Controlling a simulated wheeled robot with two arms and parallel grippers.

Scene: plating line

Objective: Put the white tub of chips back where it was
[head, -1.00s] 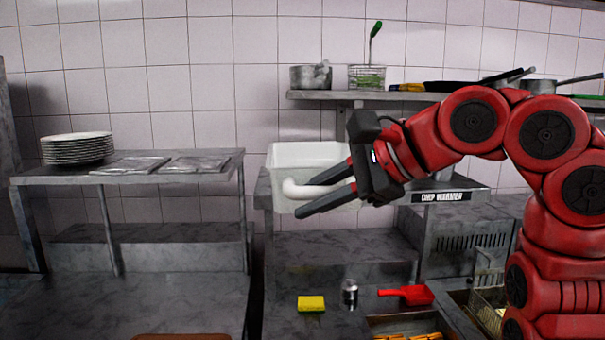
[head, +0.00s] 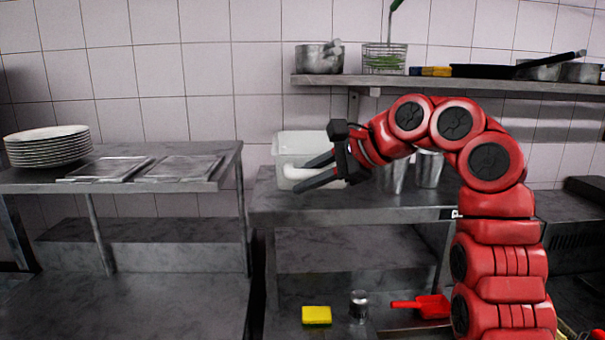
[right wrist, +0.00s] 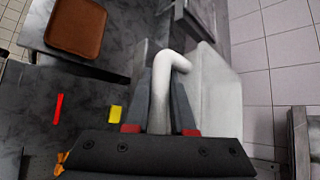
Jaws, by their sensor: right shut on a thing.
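The white tub (head: 300,145) has a white bent handle and shows at the left end of the middle metal shelf (head: 370,207). My right gripper (head: 315,178) is shut on the tub's handle, with its dark fingers on either side of it. The tub's side shows in the right wrist view (right wrist: 218,95), with the handle (right wrist: 161,85) between the fingers. I cannot tell whether the tub's base touches the shelf. The inside of the tub is hidden, so no chips show. My left gripper is not in view.
Metal cups (head: 428,168) stand on the shelf behind my right arm. White plates (head: 47,146) and flat metal trays (head: 184,168) sit on the left rack. A pot (head: 318,58) stands above.

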